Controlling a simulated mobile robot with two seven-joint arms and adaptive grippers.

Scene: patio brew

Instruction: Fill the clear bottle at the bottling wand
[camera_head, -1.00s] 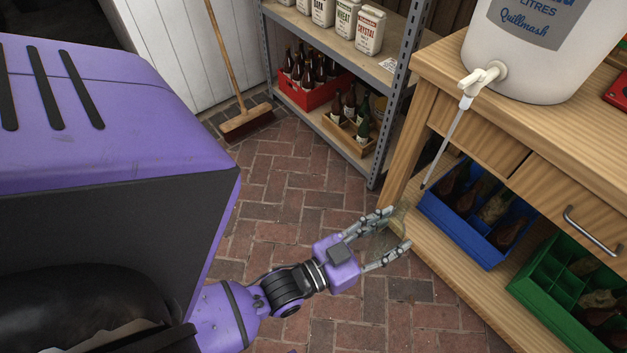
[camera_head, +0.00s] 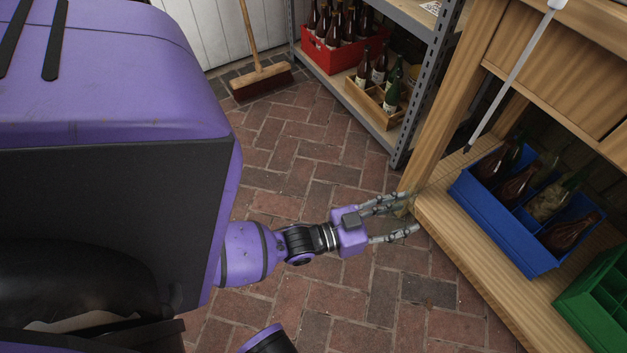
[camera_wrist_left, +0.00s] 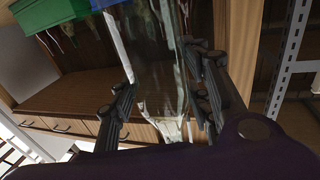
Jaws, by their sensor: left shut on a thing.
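My left gripper (camera_head: 412,212) is shut on the clear bottle, out over the brick floor by the bench's front corner post. In the head view the see-through bottle is barely visible between the fingers. In the left wrist view the clear bottle (camera_wrist_left: 155,62) stands out between both fingers (camera_wrist_left: 165,105). The bottling wand (camera_head: 508,82), a thin pale tube with a dark tip, slants down above the bench's lower shelf. Its tip is up and to the right of my left gripper, apart from it. The bottle's mouth and any contents are unclear. My right gripper is not in view.
The wooden bench's lower shelf (camera_head: 466,258) carries a blue crate (camera_head: 505,232) of bottles and a green crate (camera_head: 600,305). A metal rack (camera_head: 412,125) behind holds a red crate (camera_head: 325,58) and a wooden crate (camera_head: 362,98) of bottles. A broom (camera_head: 262,82) stands behind; brick floor is open.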

